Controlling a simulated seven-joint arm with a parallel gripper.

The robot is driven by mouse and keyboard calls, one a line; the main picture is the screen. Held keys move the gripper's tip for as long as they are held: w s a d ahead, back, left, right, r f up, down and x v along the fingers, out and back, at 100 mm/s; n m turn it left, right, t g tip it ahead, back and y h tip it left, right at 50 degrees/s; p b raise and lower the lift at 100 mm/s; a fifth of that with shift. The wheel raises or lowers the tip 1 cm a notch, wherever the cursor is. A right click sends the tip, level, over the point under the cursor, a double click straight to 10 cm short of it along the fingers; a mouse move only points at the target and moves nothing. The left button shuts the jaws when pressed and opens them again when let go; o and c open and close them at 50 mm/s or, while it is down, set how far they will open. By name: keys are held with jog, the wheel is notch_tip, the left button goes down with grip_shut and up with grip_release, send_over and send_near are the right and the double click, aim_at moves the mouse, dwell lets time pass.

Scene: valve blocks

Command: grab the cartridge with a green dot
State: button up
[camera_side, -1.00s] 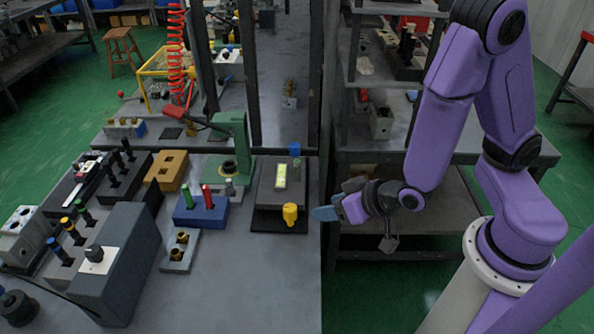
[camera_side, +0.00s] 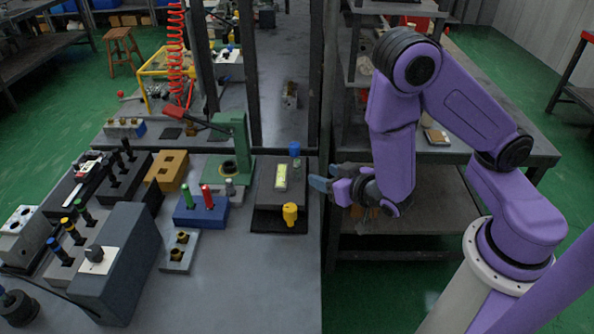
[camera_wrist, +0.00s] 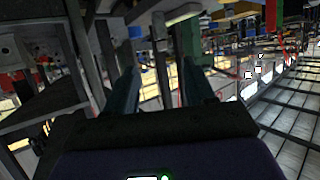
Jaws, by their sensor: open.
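A dark cartridge with a green top (camera_side: 80,206) stands upright in a grey block (camera_side: 62,268) at the left of the bench in the side view. Beside it in the same block stand a yellow-topped cartridge (camera_side: 68,224) and a blue-topped cartridge (camera_side: 54,245). My gripper (camera_side: 325,177) is open and empty, just off the right edge of the bench, far from the cartridges. In the wrist view its two fingers (camera_wrist: 160,85) are apart with nothing between them; the cartridges cannot be made out there.
A grey-blue box with a knob (camera_side: 118,262) stands in front of the cartridge block. A blue block (camera_side: 200,216) with green and red pegs, a green press (camera_side: 240,150), a yellow cylinder (camera_side: 290,214) and a dark upright post (camera_side: 327,90) lie between. Bare bench (camera_side: 235,285) is free in front.

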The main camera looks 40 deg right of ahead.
aim_at(299, 167)
jog(key=x, duration=1.3)
jog(key=shift+a, duration=0.1)
grip_shut()
